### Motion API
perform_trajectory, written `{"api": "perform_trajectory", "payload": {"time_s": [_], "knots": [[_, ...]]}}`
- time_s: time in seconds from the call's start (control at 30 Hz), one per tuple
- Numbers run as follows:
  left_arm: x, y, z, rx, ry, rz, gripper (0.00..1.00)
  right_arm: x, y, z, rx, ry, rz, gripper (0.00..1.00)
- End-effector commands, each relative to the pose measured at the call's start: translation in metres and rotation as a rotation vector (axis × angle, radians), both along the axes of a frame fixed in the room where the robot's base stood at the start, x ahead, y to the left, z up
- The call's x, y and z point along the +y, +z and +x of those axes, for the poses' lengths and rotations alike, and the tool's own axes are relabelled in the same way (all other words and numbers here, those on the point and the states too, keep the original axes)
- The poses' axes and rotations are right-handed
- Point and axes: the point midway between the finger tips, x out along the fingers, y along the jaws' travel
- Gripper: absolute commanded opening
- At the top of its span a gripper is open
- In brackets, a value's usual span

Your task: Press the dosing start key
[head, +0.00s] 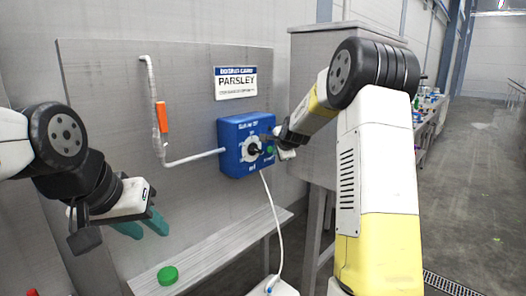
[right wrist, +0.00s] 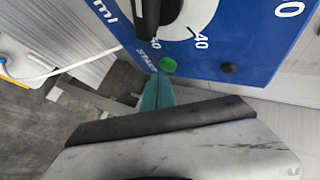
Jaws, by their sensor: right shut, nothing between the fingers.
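The blue dosing box (head: 232,160) hangs on the grey panel, with a white dial (head: 249,149) and a black knob. The green start key (right wrist: 168,64) sits by the word START below the dial; it also shows in the head view (head: 270,150). My right gripper (right wrist: 158,90) is shut and empty. Its teal fingertips are right by the green key's lower edge in the right wrist view; I cannot tell whether they touch it. My left gripper (head: 142,226) is open and empty, low at the left, away from the box.
A black button (right wrist: 228,69) sits right of the green key. A PARSLEY sign (head: 236,83) is above the box. A white pipe with an orange handle (head: 162,117) runs to the box's left. A green cap (head: 168,275) lies on the ledge below. A white hose (head: 273,215) hangs under the box.

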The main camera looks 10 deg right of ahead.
Motion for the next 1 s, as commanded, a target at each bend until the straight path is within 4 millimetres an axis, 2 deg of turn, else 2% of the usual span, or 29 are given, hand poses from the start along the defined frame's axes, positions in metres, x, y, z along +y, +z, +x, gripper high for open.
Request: {"api": "perform_trajectory", "payload": {"time_s": [1.0], "knots": [[0.0,0.0,0.0,0.0,0.0,0.0,0.36,0.0063,0.0002,0.0077,-0.001,0.001,0.001,0.0]]}}
